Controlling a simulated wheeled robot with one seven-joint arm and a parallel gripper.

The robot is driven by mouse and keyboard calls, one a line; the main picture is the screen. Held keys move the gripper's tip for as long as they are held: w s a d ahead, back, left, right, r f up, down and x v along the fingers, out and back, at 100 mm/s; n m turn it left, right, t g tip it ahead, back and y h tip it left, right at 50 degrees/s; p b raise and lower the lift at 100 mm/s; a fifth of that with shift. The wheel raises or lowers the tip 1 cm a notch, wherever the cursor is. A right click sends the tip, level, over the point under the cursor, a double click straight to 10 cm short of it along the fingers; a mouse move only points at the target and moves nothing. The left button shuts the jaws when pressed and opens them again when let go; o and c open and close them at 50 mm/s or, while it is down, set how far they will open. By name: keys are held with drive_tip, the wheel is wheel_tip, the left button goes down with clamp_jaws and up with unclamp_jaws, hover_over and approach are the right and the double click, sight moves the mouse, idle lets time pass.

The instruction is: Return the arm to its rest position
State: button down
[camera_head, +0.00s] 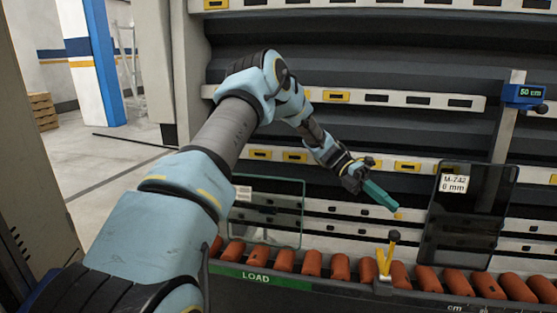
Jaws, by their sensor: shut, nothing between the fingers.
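My arm, light blue and grey, reaches from the lower left toward the middle of the camera_head view. My gripper (380,196) is at its end, in front of the machine's dark ribbed back wall (400,130). Its teal fingers are together, point down to the right, and hold nothing. It hangs above the roller conveyor, to the right of a clear glass pane (270,212) and to the left of a dark pane (468,217). The gap between the fingers and the wall is hard to judge.
Orange rollers (340,267) run along the bottom, behind a rail marked LOAD (255,277). A yellow lever with a dark knob (386,258) stands below my gripper. Open floor (95,170) lies at left.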

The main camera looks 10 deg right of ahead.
drive_tip(key=w+a+m+t+y+p, duration=0.15)
drive_tip(key=a+m+t, duration=0.3)
drive_tip(key=a, duration=0.55)
drive_tip(key=w+a+m+t+y, duration=0.15)
drive_tip(key=a+m+t, duration=0.3)
drive_tip(key=a, duration=0.65)
drive_tip(key=s+a+r+m+t+y, duration=0.1)
drive_tip(key=s+a+m+t, duration=0.1)
drive_tip(key=a+m, duration=0.4)
drive_tip(key=s+a+r+m+t+y+p, duration=0.1)
drive_tip(key=a+m, duration=0.5)
drive_tip(key=a, duration=0.9)
drive_tip(key=s+r+t+y, duration=0.1)
drive_tip(key=s+t, duration=0.1)
drive_tip(key=t, duration=0.1)
drive_tip(key=shift+r+t, duration=0.25)
drive_tip(key=shift+t, duration=0.05)
